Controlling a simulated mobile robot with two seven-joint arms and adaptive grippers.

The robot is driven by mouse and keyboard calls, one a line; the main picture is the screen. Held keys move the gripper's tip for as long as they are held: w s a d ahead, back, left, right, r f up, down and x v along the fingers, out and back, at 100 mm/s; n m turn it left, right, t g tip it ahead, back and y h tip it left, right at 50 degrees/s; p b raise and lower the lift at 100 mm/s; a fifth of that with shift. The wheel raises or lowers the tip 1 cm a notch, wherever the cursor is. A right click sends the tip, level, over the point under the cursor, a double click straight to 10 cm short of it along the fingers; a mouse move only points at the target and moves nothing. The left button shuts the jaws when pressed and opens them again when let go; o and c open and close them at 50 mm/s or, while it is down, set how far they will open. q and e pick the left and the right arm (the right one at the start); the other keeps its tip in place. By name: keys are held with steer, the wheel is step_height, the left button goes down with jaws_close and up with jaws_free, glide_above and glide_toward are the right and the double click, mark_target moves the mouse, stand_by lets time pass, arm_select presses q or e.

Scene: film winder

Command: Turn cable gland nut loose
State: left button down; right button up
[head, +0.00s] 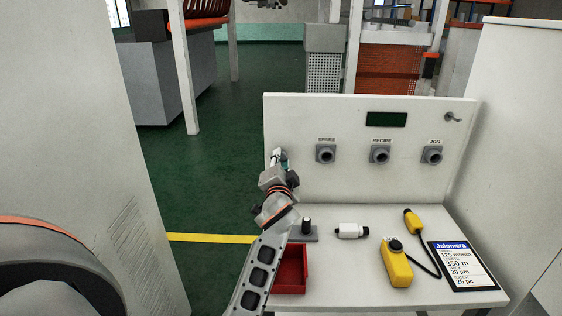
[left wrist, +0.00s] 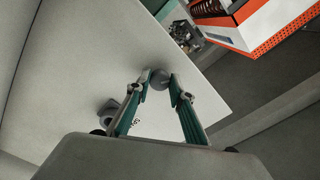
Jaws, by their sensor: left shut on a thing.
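The cable gland nut (left wrist: 160,79) is a small grey round piece on the white panel face, seen in the left wrist view. My left gripper (left wrist: 159,86) has its two green-sided fingers on either side of it and is shut on it. In the head view, my left gripper (head: 280,158) is at the left end of the upright panel (head: 350,185), left of the SPARE socket (head: 326,153), and hides the nut there. My right gripper is in neither view.
The panel also carries RECIPE (head: 381,153) and JOG (head: 432,154) sockets. On the bench are a red tray (head: 291,272), a white connector (head: 351,231), a yellow pendant (head: 396,265) with a cabled yellow plug (head: 413,221), and a label tablet (head: 462,265).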

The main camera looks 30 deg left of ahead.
arm_select(q)
steer(key=shift+f, duration=0.15)
steer(key=c, duration=1.8)
jaws_free()
steer(key=r, duration=1)
steer(key=shift+s, duration=0.2)
steer(key=shift+w+r, duration=0.1)
steer(key=shift+w, duration=0.1)
steer(key=shift+s+d, duration=0.1)
